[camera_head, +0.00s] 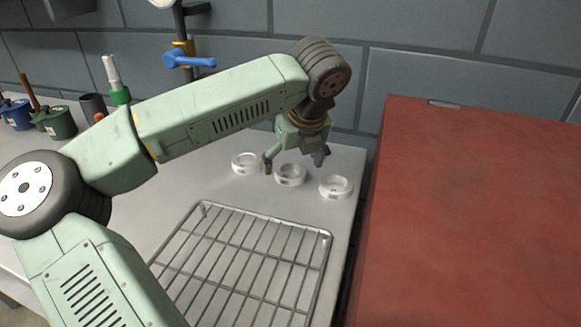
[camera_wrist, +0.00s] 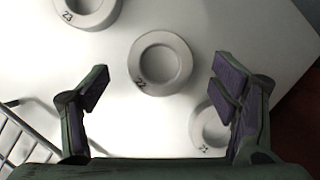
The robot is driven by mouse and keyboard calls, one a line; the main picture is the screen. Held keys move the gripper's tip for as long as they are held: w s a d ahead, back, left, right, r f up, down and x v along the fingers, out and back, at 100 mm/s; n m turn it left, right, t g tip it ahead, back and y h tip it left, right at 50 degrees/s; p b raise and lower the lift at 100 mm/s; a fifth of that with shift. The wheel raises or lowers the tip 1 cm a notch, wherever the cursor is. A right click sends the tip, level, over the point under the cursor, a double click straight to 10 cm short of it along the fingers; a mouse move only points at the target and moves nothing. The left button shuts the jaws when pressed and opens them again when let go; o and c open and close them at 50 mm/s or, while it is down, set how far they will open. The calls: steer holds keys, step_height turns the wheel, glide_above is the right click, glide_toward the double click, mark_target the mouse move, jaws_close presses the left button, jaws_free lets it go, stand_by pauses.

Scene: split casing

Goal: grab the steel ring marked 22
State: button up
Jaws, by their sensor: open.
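The steel ring marked 22 (camera_wrist: 160,63) lies flat on the pale bench, upper middle of the wrist view, its number facing my gripper. In the head view it is the middle one (camera_head: 290,175) of three rings. My gripper (camera_wrist: 165,82) is open and empty, with one finger to each side of ring 22 and apart from it. In the head view my gripper (camera_head: 295,161) hangs over the middle ring. Ring 23 (camera_wrist: 88,12) is at the upper left, cut by the frame edge. Ring 21 (camera_wrist: 205,128) is at the lower right, partly hidden behind the right finger.
A wire rack (camera_head: 240,262) lies on the bench in front of the rings, and its corner shows in the wrist view (camera_wrist: 22,135). A red cabinet (camera_head: 470,200) stands to the right. A tiled wall (camera_head: 420,70) is behind. Pots (camera_head: 57,122) stand at far left.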

steer(key=shift+x, duration=1.1)
steer(key=c, duration=1.6)
